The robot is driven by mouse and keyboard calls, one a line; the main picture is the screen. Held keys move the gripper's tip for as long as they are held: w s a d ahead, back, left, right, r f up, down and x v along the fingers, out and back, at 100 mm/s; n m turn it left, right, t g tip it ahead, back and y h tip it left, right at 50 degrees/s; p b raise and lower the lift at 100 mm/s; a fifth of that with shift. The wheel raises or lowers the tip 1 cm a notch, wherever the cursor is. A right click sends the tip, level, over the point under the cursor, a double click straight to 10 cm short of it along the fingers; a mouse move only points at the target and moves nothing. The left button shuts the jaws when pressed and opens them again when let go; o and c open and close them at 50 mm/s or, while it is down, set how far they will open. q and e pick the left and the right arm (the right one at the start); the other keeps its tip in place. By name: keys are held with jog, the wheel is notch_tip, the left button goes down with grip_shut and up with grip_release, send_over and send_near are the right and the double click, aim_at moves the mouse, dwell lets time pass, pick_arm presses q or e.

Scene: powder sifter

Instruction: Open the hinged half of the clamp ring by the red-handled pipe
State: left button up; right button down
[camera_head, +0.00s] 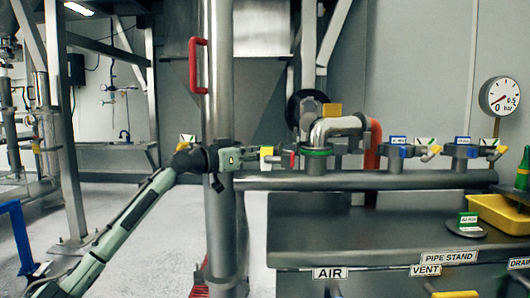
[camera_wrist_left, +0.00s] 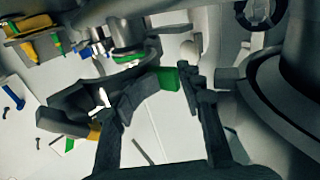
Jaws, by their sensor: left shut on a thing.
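The red-handled pipe (camera_head: 219,80) stands upright left of centre in the head view, its red handle (camera_head: 192,66) on its left side. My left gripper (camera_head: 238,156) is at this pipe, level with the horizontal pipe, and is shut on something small. In the left wrist view a dark curved piece (camera_wrist_left: 75,95), apparently the clamp ring's hinged half, lies by the left finger of my left gripper (camera_wrist_left: 160,84). A green block (camera_wrist_left: 169,78) shows between the fingers. The exact grip and the ring's opening are partly hidden. My right gripper is not in view.
A chrome elbow pipe (camera_head: 335,127) with a green ring (camera_head: 316,152) stands right of the gripper, above a horizontal pipe (camera_head: 370,180). Tagged valves, a gauge (camera_head: 500,97) and a yellow tray (camera_head: 500,214) are farther right.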

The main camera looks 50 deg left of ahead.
pick_arm(q)
jog(key=shift+s+a+f, duration=0.1)
jog(key=shift+s+f, duration=0.05)
jog(key=shift+f, duration=0.15)
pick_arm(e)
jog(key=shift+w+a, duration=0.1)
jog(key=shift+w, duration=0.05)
pick_arm(q)
jog(key=s, duration=1.2)
jog(key=shift+a+r, duration=0.15)
jog(key=shift+a, duration=0.25)
jog(key=shift+w, duration=0.1)
